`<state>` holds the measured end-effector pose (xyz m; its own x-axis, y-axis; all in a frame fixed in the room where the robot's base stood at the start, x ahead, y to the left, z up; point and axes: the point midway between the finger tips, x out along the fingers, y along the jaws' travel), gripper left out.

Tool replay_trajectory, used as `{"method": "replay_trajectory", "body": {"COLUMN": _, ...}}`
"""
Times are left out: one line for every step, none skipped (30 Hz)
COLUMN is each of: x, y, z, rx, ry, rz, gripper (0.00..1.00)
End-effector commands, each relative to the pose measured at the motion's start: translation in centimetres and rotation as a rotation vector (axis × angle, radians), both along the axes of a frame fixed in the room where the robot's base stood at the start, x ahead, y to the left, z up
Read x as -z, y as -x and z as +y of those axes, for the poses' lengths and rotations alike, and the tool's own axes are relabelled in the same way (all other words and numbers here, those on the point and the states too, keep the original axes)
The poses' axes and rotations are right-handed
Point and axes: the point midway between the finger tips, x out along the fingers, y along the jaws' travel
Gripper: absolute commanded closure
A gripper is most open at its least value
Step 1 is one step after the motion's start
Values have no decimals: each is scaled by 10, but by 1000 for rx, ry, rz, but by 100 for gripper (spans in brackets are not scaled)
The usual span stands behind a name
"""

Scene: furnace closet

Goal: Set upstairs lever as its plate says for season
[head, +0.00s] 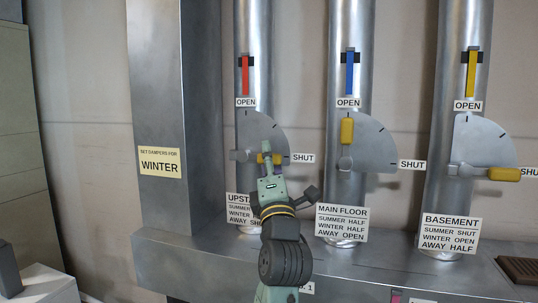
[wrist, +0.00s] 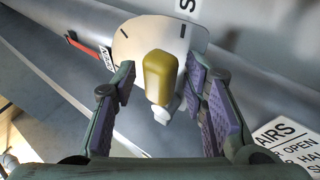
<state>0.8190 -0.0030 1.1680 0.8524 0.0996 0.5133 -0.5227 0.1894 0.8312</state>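The upstairs lever's yellow handle (head: 265,158) points right toward SHUT on its grey quarter dial (head: 262,133). It also shows in the wrist view (wrist: 164,77). My gripper (wrist: 160,85) is open, with one finger on each side of the handle and visible gaps. In the head view, my gripper covers part of the handle and of the upstairs plate (head: 238,206). In the wrist view, that plate (wrist: 288,140) is cut off; its lines seem to read OPEN, then HALF. The season card (head: 160,162) reads "SET DAMPERS FOR WINTER".
The main floor lever (head: 347,132) points up toward OPEN. The basement lever (head: 503,174) points right toward SHUT. Red (head: 245,76), blue (head: 350,73) and yellow (head: 471,74) strips mark the pipes. A metal ledge (head: 190,252) runs below.

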Motion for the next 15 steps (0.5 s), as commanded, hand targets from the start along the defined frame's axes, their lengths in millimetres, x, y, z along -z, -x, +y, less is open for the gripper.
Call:
{"method": "replay_trajectory", "body": {"x": -2, "y": -2, "z": 1, "rx": -1, "ry": -1, "rz": 0, "gripper": 60}}
{"method": "replay_trajectory", "body": {"x": -2, "y": -2, "z": 1, "rx": -1, "ry": -1, "rz": 0, "gripper": 60}}
{"method": "replay_trajectory", "body": {"x": -2, "y": -3, "z": 1, "rx": -1, "ry": -1, "rz": 0, "gripper": 60}}
{"method": "replay_trajectory", "body": {"x": -2, "y": -3, "z": 1, "rx": -1, "ry": -1, "rz": 0, "gripper": 60}}
{"method": "replay_trajectory", "body": {"x": -1, "y": -3, "z": 1, "rx": -1, "ry": -1, "rz": 0, "gripper": 60}}
{"method": "replay_trajectory", "body": {"x": -1, "y": -3, "z": 1, "rx": -1, "ry": -1, "rz": 0, "gripper": 60}}
{"method": "replay_trajectory", "body": {"x": -1, "y": -3, "z": 1, "rx": -1, "ry": -1, "rz": 0, "gripper": 60}}
{"method": "replay_trajectory", "body": {"x": -1, "y": -3, "z": 1, "rx": -1, "ry": -1, "rz": 0, "gripper": 60}}
{"method": "replay_trajectory", "body": {"x": -1, "y": -3, "z": 0, "rx": -1, "ry": -1, "rz": 0, "gripper": 60}}
{"method": "replay_trajectory", "body": {"x": -1, "y": -3, "z": 0, "rx": -1, "ry": -1, "rz": 0, "gripper": 62}}
{"method": "replay_trajectory", "body": {"x": -1, "y": -3, "z": 0, "rx": -1, "ry": -1, "rz": 0, "gripper": 64}}
{"method": "replay_trajectory", "body": {"x": -1, "y": -3, "z": 0, "rx": -1, "ry": -1, "rz": 0, "gripper": 66}}
{"method": "replay_trajectory", "body": {"x": -1, "y": -3, "z": 0, "rx": -1, "ry": -1, "rz": 0, "gripper": 68}}
{"method": "replay_trajectory", "body": {"x": -1, "y": -3, "z": 0, "rx": -1, "ry": -1, "rz": 0, "gripper": 70}}
{"method": "replay_trajectory", "body": {"x": -1, "y": -3, "z": 0, "rx": -1, "ry": -1, "rz": 0, "gripper": 73}}
